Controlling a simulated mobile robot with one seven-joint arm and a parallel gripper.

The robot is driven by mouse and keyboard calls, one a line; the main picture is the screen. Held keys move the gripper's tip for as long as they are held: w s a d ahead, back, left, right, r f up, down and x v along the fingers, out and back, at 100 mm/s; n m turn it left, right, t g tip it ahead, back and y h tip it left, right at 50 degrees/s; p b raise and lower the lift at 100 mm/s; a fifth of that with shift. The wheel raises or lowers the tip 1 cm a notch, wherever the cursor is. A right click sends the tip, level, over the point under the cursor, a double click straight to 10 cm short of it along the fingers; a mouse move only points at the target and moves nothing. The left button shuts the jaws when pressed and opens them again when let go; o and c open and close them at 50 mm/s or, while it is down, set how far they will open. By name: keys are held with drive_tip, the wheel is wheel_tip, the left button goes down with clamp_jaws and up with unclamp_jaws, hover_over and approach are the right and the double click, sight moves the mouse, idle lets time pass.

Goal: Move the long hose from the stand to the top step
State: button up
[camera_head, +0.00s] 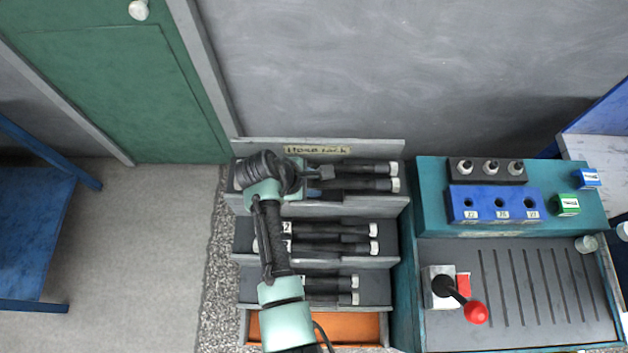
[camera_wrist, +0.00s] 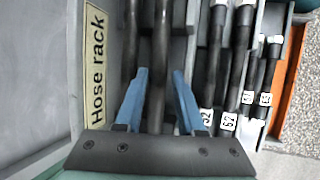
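The hose rack has three steps; its sign reads "Hose rack" (camera_head: 318,149). On the top step lie two black hoses with pale ends, a back hose (camera_head: 360,168) and a front hose (camera_head: 362,184). My gripper (camera_head: 318,180) is over the top step, low among these hoses. In the wrist view its two blue fingers (camera_wrist: 162,85) stand on either side of one long black hose (camera_wrist: 162,40). The fingers look open, with a small gap on the right side. Another hose (camera_wrist: 131,45) lies beside it, nearer the sign. My arm hides the left part of the top step.
The middle step holds a pair of hoses (camera_head: 345,229), the lower step a shorter pair (camera_head: 330,281). An orange tray (camera_head: 350,328) is below. Right stands a teal bench (camera_head: 430,210) with a blue holed block (camera_head: 485,205), a black block with fittings (camera_head: 490,168) and a red-knobbed lever (camera_head: 475,312).

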drive_tip(key=o, duration=0.3)
drive_tip(key=shift+s, duration=0.1)
drive_tip(key=v, duration=1.3)
idle(0.4)
